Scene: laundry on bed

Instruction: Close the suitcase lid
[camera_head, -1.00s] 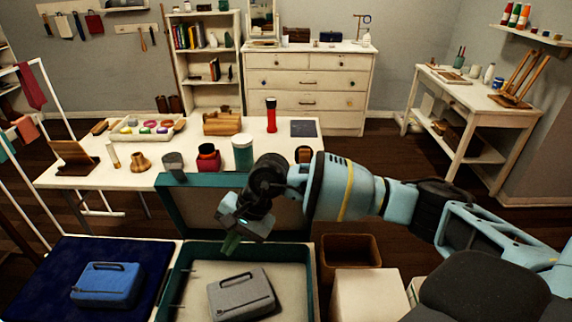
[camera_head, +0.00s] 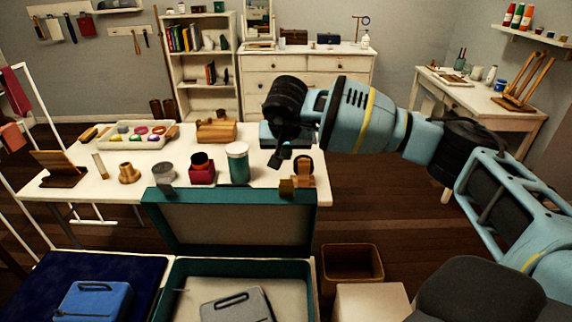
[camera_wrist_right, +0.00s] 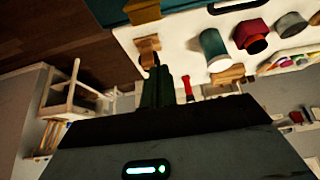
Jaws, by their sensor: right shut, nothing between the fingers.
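The teal suitcase is open: its lid (camera_head: 230,229) stands upright at the back, with a tan lining facing me. Its base (camera_head: 168,290) lies flat in front and holds a grey case (camera_head: 237,306), cut off by the frame. My left gripper is out of view.
A white table (camera_head: 75,200) behind the lid carries a green-white jar (camera_head: 238,163), a red container (camera_head: 202,169) and a wooden stand (camera_head: 304,170). A blue case (camera_head: 93,302) lies on a dark blue mat left. A brown bin (camera_head: 352,263) stands right of the suitcase.

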